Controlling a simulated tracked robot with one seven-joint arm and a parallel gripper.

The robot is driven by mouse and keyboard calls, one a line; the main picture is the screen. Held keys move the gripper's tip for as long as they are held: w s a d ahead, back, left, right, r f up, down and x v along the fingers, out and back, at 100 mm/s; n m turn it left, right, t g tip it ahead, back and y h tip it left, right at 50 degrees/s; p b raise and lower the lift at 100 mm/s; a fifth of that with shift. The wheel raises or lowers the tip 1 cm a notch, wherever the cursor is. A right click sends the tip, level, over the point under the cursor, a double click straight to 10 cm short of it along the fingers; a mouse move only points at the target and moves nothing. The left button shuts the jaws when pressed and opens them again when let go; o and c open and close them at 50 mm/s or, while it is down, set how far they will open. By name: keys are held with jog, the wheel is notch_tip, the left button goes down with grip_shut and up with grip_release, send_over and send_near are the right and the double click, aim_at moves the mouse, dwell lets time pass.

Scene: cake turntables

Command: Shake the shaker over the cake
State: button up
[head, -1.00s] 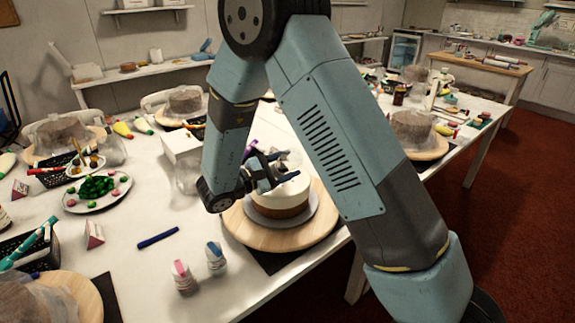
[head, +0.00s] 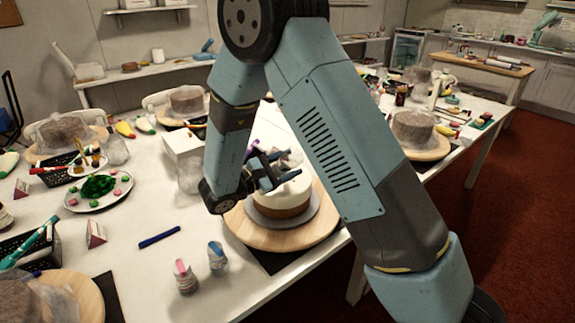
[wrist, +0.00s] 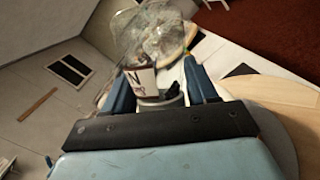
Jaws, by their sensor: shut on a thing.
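The cake (head: 284,200), white on top and brown below, sits on a grey board on a round wooden turntable (head: 262,234) at the table's near edge. My gripper (head: 272,170) is over the cake's left and back part and hides some of it. In the wrist view my gripper (wrist: 160,90) is shut on the shaker (wrist: 143,82), whose pale label shows a dark letter N. The shaker is hard to make out in the head view. The turntable's edge (wrist: 292,105) shows at the right of the wrist view. No falling sprinkles can be made out.
Two small bottles with pink (head: 184,276) and blue (head: 216,257) tops stand in front, left of the turntable. A blue pen (head: 160,237) lies beside them. A plate with green and pink sweets (head: 98,203) is farther left. A white box (head: 183,148) stands behind my gripper.

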jog(key=shift+s+d+f+m+g+y, duration=0.15)
jog(key=shift+s+d+m+y, duration=0.15)
jog(key=shift+d+m, duration=0.25)
jog(key=shift+s+d+f+m+g+y, duration=0.1)
jog(key=shift+s+d+m+g+y, duration=0.15)
jog(key=shift+d+m, duration=0.3)
jog(key=shift+w+a, duration=0.9)
jog(key=shift+a, duration=0.25)
jog(key=shift+w+a, duration=0.85)
jog(key=shift+a, duration=0.25)
jog(key=shift+a+r+n, duration=0.1)
jog(key=shift+r+n, duration=0.05)
jog(key=shift+n, duration=0.25)
jog(key=shift+s+d+r, duration=0.2)
jog(key=shift+d+r, duration=0.25)
jog(key=shift+r, duration=0.05)
jog(key=shift+w+a+f+t+h, duration=0.25)
jog(key=shift+w+a+f+t, duration=0.05)
jog(key=shift+a+f, duration=0.25)
jog(key=shift+r+n, duration=0.1)
jog(key=shift+n, duration=0.2)
